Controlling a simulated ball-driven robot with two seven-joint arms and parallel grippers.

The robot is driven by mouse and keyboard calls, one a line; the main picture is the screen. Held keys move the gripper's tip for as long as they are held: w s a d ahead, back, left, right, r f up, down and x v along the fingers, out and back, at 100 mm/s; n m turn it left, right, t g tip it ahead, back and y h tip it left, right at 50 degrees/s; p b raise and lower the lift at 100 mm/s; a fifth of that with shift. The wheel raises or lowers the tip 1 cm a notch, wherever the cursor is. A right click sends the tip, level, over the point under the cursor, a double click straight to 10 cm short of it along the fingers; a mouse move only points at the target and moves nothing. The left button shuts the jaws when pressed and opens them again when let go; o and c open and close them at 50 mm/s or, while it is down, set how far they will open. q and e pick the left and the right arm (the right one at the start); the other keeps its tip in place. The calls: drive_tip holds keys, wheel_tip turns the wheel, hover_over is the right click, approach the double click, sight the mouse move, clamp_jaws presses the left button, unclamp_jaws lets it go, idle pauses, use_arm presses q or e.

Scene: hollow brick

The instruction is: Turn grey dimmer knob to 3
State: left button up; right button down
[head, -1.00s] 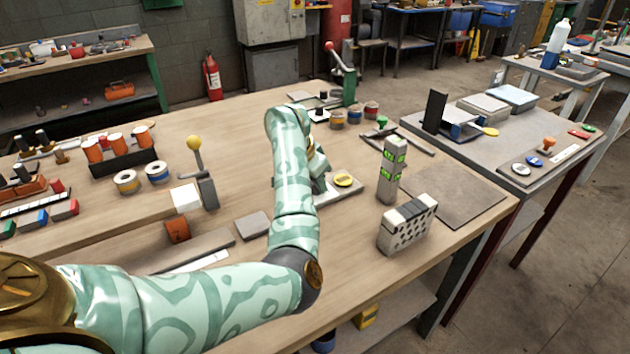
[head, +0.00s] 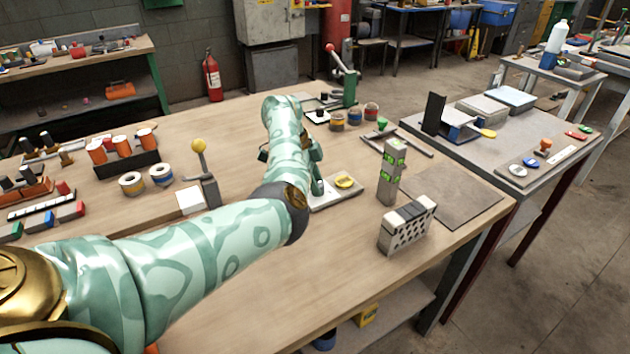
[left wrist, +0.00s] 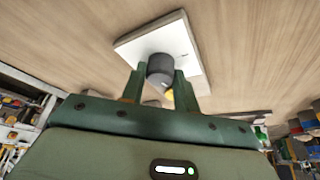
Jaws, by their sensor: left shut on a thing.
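The grey dimmer knob (left wrist: 160,71) is a dark round cap standing on a pale square plate (left wrist: 193,40) in the left wrist view. My left gripper (left wrist: 160,78) has its two green fingers on either side of the knob and is shut on it. In the head view the gripper (head: 317,178) is mostly behind my arm, at the left end of a pale plate (head: 325,203) with a yellow disc-like knob (head: 344,182). The grey knob is hidden there. I cannot read its pointer or any scale. My right gripper is not in view.
A green-lit post (head: 390,178) and a perforated grey box (head: 407,228) stand to the right. Tape rolls (head: 132,183) lie further left.

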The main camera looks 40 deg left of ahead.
use_arm(q)
drive_tip(key=m, duration=0.2)
drive_tip(key=m+g+b, duration=0.1)
drive_tip(key=m, duration=0.1)
drive_tip(key=shift+w+f+m+g+h, duration=0.15)
drive_tip(key=shift+m+g+h, duration=0.15)
drive_tip(key=m+g+b, duration=0.1)
drive_tip(key=m, duration=0.2)
drive_tip(key=shift+b, duration=0.4)
drive_tip(key=shift+w+m+g+b, duration=0.1)
drive_tip(key=shift+m+g+b, duration=0.3)
drive_tip(key=shift+m, duration=0.3)
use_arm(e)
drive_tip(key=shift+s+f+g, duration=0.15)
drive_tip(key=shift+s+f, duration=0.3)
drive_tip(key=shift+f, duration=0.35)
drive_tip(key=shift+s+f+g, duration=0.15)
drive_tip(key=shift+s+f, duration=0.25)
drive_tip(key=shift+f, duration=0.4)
use_arm(q)
drive_tip(key=o, duration=1)
drive_tip(key=shift+a, duration=0.1)
drive_tip(key=shift+c, duration=0.2)
drive_tip(key=shift+r, duration=0.2)
